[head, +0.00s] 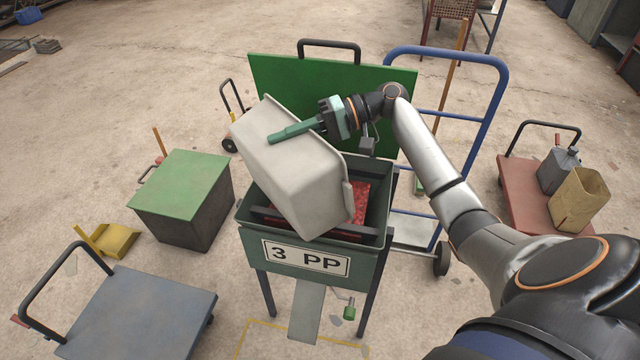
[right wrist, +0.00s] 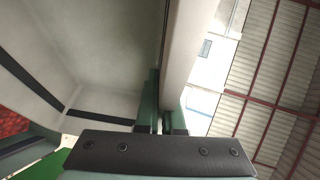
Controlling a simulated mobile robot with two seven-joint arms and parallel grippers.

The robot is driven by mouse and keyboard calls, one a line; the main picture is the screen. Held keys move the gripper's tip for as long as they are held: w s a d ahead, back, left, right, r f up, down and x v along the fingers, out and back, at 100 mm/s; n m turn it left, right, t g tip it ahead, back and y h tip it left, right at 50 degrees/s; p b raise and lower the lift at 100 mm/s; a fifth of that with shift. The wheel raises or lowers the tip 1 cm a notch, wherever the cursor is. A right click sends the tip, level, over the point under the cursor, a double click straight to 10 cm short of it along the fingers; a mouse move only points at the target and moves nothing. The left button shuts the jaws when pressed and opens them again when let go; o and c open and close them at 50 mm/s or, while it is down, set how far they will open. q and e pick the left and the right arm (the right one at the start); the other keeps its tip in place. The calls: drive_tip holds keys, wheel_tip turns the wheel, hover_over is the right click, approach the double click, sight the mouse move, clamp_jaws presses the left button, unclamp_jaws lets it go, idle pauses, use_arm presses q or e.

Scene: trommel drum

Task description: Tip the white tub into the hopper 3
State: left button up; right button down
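The white tub (head: 290,170) is tilted steeply over the hopper labelled "3 PP" (head: 305,258), its outside facing me and its lower end inside the hopper mouth. Red material (head: 361,200) shows in the hopper beside the tub. My right gripper (head: 295,130) has its green fingers along the tub's upper side. In the right wrist view, the fingers (right wrist: 163,118) close on the tub wall, and the pale inside of the tub (right wrist: 105,45) fills the left part. The tub's opening is hidden in the head view. My left gripper is not in view.
A green raised lid (head: 335,85) stands behind the hopper. A green-topped bin (head: 183,185) and a grey cart (head: 140,310) stand to the left. A blue-framed trolley (head: 490,120) is behind right, and a red cart (head: 520,190) carries containers farther right.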

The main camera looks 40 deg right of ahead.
sight(257, 157)
drive_tip(key=a+h+p, duration=0.1)
drive_tip(key=p, duration=0.1)
drive_tip(key=a+r+p, duration=0.1)
drive_tip(key=a, duration=0.1)
drive_tip(key=shift+s+n+h+p, duration=0.1)
drive_tip(key=shift+n+h+p, duration=0.3)
drive_tip(key=a+p, duration=0.1)
drive_tip(key=a+h+p, duration=0.1)
drive_tip(key=p, duration=0.1)
drive_tip(key=shift+f+g, duration=0.2)
drive_tip(key=shift+g, duration=0.1)
drive_tip(key=shift+a+f+n+h+p, duration=0.3)
drive_tip(key=shift+a+h+p, duration=0.25)
drive_tip(key=shift+p, duration=0.2)
use_arm(q)
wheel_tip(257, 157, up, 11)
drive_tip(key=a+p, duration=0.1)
drive_tip(key=p, duration=0.2)
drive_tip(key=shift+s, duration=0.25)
use_arm(e)
drive_tip(key=shift+a+r+n+g+h, duration=0.1)
drive_tip(key=shift+a+n+h, duration=0.3)
drive_tip(key=shift+a+h, duration=0.95)
drive_tip(key=shift+a+r+n+g+h, duration=0.1)
drive_tip(key=shift+a+n+h, duration=0.35)
drive_tip(key=shift+h, duration=1.75)
drive_tip(key=shift+a+n+g+h, duration=0.1)
drive_tip(key=shift+a+n+h, duration=0.25)
drive_tip(key=shift+a+h, duration=1)
